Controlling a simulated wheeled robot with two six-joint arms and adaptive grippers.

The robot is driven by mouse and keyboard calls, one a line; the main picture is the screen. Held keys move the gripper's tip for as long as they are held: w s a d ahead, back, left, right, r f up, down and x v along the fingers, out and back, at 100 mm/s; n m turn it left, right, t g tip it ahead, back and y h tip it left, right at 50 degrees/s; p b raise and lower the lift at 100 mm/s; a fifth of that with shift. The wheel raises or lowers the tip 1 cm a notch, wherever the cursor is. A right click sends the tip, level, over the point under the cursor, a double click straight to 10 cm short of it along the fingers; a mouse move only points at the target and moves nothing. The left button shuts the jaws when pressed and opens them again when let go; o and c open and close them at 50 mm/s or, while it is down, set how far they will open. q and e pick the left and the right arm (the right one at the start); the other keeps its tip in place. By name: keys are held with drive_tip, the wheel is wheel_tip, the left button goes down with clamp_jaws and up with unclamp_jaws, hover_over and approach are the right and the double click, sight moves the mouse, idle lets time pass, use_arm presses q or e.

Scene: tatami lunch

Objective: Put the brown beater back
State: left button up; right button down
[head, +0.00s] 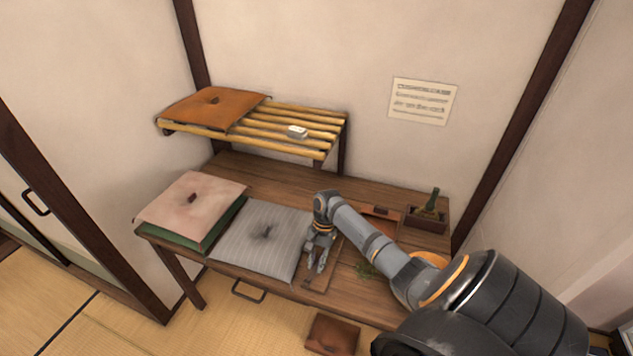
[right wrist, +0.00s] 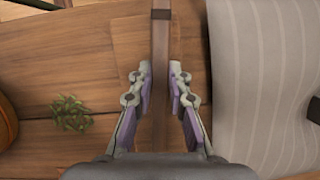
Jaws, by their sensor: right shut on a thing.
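The brown beater (right wrist: 160,55) shows in the right wrist view as a long, narrow brown bar running up the middle of the picture. My right gripper (right wrist: 161,88) is shut on it, with one finger on each side of the bar. In the head view my right gripper (head: 318,262) points down over the wooden table, just right of the grey striped cushion (head: 262,241). The arm and fingers hide part of the beater there. Whether it touches the table I cannot tell. My left gripper is not in view.
A pink cushion (head: 190,203) lies on a green one (head: 222,228) at the table's left. A slatted shelf (head: 310,125) behind holds an orange cushion (head: 212,108) and a small white object (head: 297,132). A dark box (head: 428,220) stands at the back right. Green sprigs (right wrist: 70,113) lie nearby.

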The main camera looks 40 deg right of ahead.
drive_tip(key=c, duration=1.2)
unclamp_jaws()
drive_tip(key=v, duration=1.2)
